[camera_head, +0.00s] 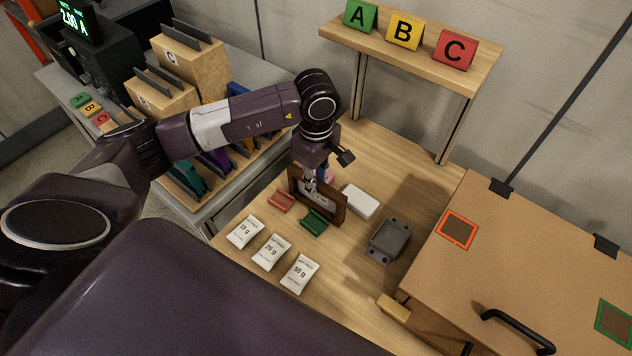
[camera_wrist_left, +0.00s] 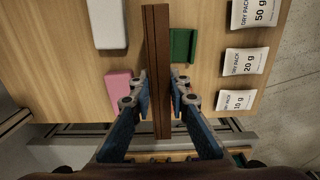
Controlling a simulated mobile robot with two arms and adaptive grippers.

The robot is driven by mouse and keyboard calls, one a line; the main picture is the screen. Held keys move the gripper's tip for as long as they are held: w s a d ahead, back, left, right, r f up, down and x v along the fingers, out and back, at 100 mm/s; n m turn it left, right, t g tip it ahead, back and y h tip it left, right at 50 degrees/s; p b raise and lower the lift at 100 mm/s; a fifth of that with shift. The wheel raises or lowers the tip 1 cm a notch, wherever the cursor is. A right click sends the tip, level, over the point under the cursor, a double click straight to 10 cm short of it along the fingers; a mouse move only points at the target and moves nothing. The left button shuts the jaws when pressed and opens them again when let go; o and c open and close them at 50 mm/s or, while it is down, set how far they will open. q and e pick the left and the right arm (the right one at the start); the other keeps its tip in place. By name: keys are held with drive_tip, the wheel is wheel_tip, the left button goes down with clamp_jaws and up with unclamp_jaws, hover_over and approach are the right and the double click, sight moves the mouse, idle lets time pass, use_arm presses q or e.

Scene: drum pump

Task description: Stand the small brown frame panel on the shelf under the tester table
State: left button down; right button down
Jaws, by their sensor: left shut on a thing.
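The small brown frame panel (camera_head: 331,209) is upright above or on the wooden table (camera_head: 330,268), with a pale centre showing in the head view. I cannot tell whether its lower edge touches the tabletop. My left gripper (camera_head: 312,184) comes down from above and is shut on the panel's edge. In the left wrist view the panel (camera_wrist_left: 157,50) shows edge-on as a thin brown bar, with my left gripper (camera_wrist_left: 160,92) having one blue finger on each side. My right gripper is not in view. I cannot make out a shelf under a tester table.
Close around the panel are a red holder (camera_head: 281,201), a green holder (camera_head: 317,222), a white block (camera_head: 360,201) and a pink block (camera_wrist_left: 119,87). White dry packs (camera_head: 271,251), a grey housing (camera_head: 389,240) and a brown case (camera_head: 540,255) are nearby. A raised shelf (camera_head: 400,55) carries A, B, C signs.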

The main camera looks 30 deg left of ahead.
use_arm(q)
drive_tip(key=shift+f, duration=0.35)
drive_tip(key=shift+f+b, duration=0.2)
drive_tip(key=shift+b, duration=0.1)
drive_tip(key=c, duration=1.8)
unclamp_jaws()
drive_tip(key=shift+c, duration=0.2)
drive_tip(key=shift+r, duration=0.15)
